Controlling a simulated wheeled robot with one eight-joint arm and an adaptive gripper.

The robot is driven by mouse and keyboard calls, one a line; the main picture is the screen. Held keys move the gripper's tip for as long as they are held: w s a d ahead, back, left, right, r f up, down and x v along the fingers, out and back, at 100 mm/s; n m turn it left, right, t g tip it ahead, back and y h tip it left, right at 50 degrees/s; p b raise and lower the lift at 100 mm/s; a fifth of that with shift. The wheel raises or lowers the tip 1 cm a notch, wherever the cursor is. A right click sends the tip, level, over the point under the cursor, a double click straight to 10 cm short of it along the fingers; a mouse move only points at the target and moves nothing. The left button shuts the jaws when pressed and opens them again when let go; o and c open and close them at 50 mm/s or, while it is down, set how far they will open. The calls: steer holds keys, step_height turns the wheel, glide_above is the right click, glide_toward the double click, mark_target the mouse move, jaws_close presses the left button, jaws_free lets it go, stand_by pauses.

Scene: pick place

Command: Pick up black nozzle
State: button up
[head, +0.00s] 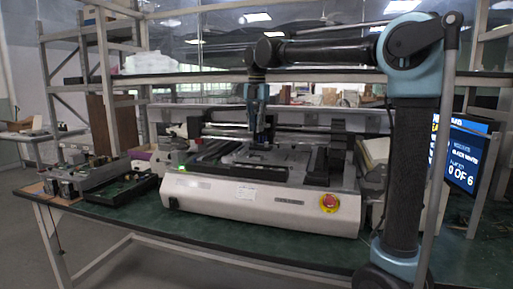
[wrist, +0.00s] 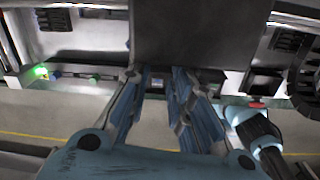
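My gripper (head: 261,143) hangs pointing down over the middle of the white bench machine (head: 255,203) in the head view. I cannot pick out the black nozzle for certain among the dark parts below the gripper. Nothing is clearly held.
The machine stands on a green table (head: 140,215). A red emergency button (head: 329,202) is on its front right. A black tray of electronics (head: 122,190) lies at left. A screen (head: 466,155) stands at right. A shelf crosses behind. Dark rails flank the machine's bed.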

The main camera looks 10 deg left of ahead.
mark_target(256, 138)
steer(key=shift+a+f, duration=0.1)
steer(key=shift+f, duration=2.8)
steer(key=c, duration=0.4)
